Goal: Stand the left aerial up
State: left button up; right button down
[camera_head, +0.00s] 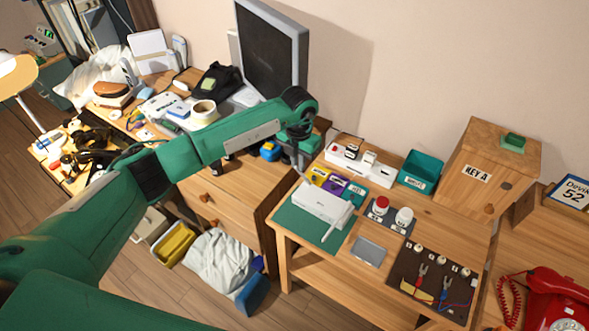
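A white router (321,204) lies on a green mat (292,222) at the left end of the wooden table. A thin white aerial (336,223) lies folded down at its right side and points toward the front. The left aerial is not clear to me; the router's left back corner is close under my gripper in the picture. My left gripper (301,163) hangs pointing down above and behind that corner. Its fingers are small and dark, and I cannot tell whether they are open or touching anything. My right gripper is not in view.
Behind the router are coloured tags (338,186) and a white holder (360,164). To the right stand red-capped and white bottles (403,217), a grey plate (368,251), a teal bin (420,171), a wooden key box (485,168) and a red phone (555,301).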

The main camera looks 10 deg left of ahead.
pick_arm(q)
jog(key=shift+w+d+r+b, duration=0.15)
jog(key=shift+w+d+b, duration=0.1)
jog(key=shift+w, duration=0.2)
jog(key=shift+w+d+r+b, duration=0.1)
jog(key=shift+w+b, duration=0.1)
jog(key=shift+w, duration=0.25)
jog(key=w+b, duration=0.1)
jog(key=w+d+b, duration=0.1)
jog(key=w+b, duration=0.1)
jog(key=shift+w+d+r, duration=0.15)
jog(key=shift+w+r, duration=0.1)
jog(key=o, duration=0.7)
jog(key=shift+c, duration=0.2)
jog(key=shift+r, duration=0.15)
